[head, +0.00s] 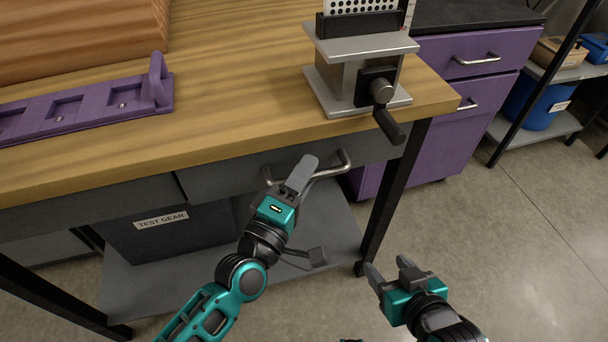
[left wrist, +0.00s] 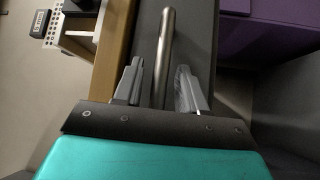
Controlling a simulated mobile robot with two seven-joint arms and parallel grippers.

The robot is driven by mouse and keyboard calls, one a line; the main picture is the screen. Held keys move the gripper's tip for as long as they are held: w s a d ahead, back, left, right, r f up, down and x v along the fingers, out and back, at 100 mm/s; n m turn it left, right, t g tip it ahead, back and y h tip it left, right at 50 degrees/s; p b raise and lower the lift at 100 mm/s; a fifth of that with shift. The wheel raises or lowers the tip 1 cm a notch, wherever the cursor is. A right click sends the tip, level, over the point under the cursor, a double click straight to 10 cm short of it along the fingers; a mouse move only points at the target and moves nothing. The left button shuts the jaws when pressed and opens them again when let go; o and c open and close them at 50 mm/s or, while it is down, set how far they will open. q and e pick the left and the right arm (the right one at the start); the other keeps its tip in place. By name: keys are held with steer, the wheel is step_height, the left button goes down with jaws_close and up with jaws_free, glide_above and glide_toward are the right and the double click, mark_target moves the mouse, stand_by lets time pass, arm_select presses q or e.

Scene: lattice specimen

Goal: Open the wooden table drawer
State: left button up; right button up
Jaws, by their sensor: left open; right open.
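The wooden table (head: 230,70) has a grey drawer (head: 225,179) under its top, with a metal bar handle (head: 340,168) on the front. The drawer front looks flush with the table's front. My left gripper (head: 296,177) is at the handle and covers part of it. In the left wrist view the handle bar (left wrist: 165,60) runs between the two open fingers (left wrist: 157,88), apart from both, and the drawer front lies behind it. My right gripper (head: 388,277) is open and empty, low over the floor to the right of the table leg.
A metal fixture with a crank (head: 358,75) stands on the table's right end. A purple slotted rack (head: 85,105) lies at left. A box labelled TEST GEAR (head: 165,235) sits on the lower shelf. A purple cabinet (head: 480,85) stands at right. The floor at front right is clear.

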arm_select(q)
steer(key=shift+c, duration=0.3)
jaws_close()
stand_by(0.4)
